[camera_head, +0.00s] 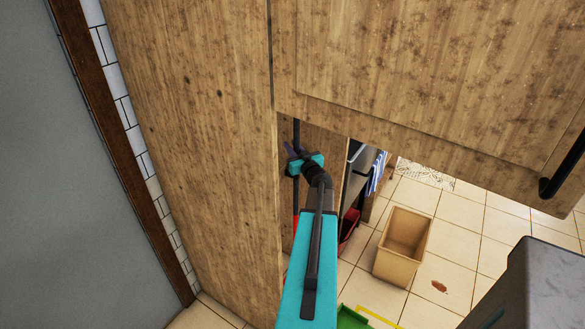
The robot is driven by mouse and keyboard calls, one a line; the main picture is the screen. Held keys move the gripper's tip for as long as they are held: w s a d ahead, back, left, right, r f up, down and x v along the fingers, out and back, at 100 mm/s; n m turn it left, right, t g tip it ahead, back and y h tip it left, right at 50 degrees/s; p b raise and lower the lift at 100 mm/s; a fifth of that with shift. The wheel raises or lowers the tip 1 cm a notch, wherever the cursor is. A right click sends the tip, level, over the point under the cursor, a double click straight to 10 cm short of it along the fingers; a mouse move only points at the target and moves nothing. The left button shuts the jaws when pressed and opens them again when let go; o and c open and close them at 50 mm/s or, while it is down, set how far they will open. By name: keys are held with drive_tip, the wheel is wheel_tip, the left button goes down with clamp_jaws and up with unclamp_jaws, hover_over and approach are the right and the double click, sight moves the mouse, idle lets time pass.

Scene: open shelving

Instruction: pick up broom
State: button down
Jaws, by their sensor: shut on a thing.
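My gripper (301,165) is at the end of my teal and black arm, inside the shadowed opening under the wooden panel. It is shut on a thin, dark upright pole, which I take to be the broom (297,133). The pole shows above and below the jaws and looks upright. A red part shows lower down beside my arm. The broom's head is hidden behind my arm.
Wooden panels rise at the left and over the top of the opening, close around my arm. A tan bin (404,244) stands on the tiled floor at right. A dark red container (349,229) and a green object (352,318) are near my arm.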

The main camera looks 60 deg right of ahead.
drive_tip(key=shift+s+r, duration=0.15)
drive_tip(key=shift+r, duration=3.3)
drive_tip(key=s+b, duration=0.2)
drive_tip(key=s, duration=1.7)
drive_tip(key=shift+s, duration=0.35)
drive_tip(key=shift+a, duration=0.1)
